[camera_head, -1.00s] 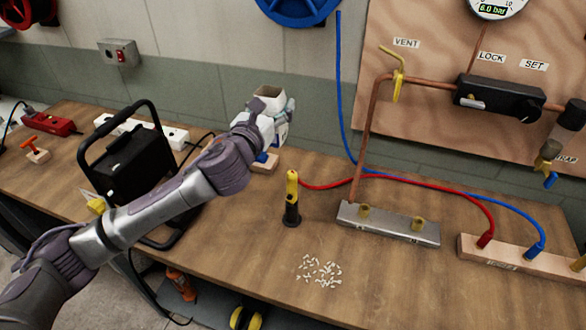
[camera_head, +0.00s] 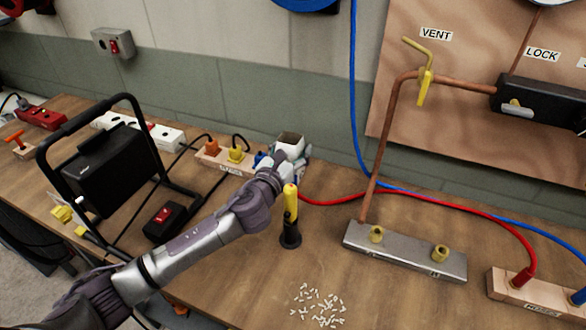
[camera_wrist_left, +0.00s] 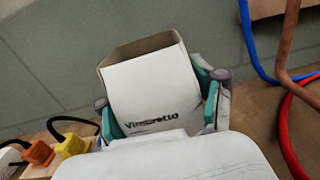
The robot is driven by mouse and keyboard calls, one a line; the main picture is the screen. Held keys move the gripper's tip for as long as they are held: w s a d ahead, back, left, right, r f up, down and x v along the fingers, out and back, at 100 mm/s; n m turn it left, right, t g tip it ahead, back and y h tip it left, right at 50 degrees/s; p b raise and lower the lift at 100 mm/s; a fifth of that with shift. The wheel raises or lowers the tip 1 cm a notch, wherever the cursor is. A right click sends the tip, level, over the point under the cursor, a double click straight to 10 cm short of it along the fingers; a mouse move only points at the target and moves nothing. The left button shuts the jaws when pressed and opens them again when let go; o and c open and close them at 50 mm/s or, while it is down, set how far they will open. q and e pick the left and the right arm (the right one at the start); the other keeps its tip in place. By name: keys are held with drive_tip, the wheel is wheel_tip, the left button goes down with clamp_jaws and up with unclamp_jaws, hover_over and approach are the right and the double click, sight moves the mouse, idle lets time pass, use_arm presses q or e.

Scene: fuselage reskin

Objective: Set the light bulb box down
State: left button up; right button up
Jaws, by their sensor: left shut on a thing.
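The light bulb box (camera_head: 290,143) is a small white carton with an open top, near the back of the bench in the head view. In the left wrist view the box (camera_wrist_left: 155,95) shows printed lettering and an open cardboard top. My left gripper (camera_head: 287,160) is shut on it, with a finger on each side of the box. The box's underside is hidden behind the gripper, so I cannot tell whether it touches the bench (camera_head: 235,265). My right gripper is not in view.
A wooden block with orange and yellow plugs (camera_head: 224,158) stands just left of the box. A yellow and black tool (camera_head: 290,217) stands upright in front. Red (camera_head: 335,200) and blue hoses run to the right. Small white pieces (camera_head: 318,305) lie scattered near the front.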

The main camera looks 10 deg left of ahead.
use_arm(q)
drive_tip(key=shift+f, duration=0.85)
wheel_tip(320, 180, down, 4)
drive_tip(key=shift+r+b, duration=0.25)
drive_tip(key=shift+b, duration=0.45)
drive_tip(key=shift+f, duration=0.15)
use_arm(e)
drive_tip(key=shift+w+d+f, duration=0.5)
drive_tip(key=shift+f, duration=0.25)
use_arm(q)
drive_tip(key=o, duration=1.2)
drive_tip(key=v, duration=0.7)
drive_tip(key=shift+s, duration=0.3)
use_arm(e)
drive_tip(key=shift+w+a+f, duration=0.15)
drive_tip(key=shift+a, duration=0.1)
